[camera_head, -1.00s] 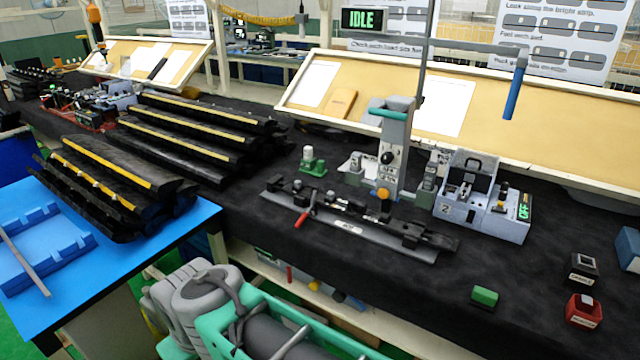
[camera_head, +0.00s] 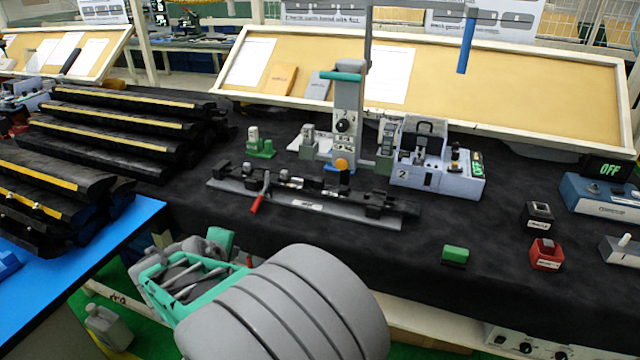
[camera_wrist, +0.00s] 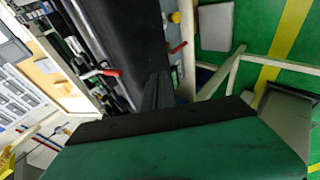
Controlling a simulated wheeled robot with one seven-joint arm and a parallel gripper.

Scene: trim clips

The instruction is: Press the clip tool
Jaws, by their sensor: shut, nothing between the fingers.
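A grey upright press-like tool (camera_head: 346,115) with a teal handle on top, a black knob and an orange button stands on the black-covered bench in the head view. I cannot tell for certain that it is the clip tool. In front of it lies a long grey rail fixture (camera_head: 330,207) with black clamps and a red lever (camera_head: 258,196). The lever also shows in the wrist view (camera_wrist: 100,73). My gripper (camera_wrist: 157,92) shows as dark, closed fingers in the wrist view, apart from the bench items. In the head view my arm hides the bench's front edge.
A grey unit marked 2 (camera_head: 435,165) stands right of the press. A green block (camera_head: 455,254), a red button box (camera_head: 546,254) and a black one (camera_head: 538,215) lie at the right. Black yellow-striped trims (camera_head: 110,125) fill the left. The black bench between is clear.

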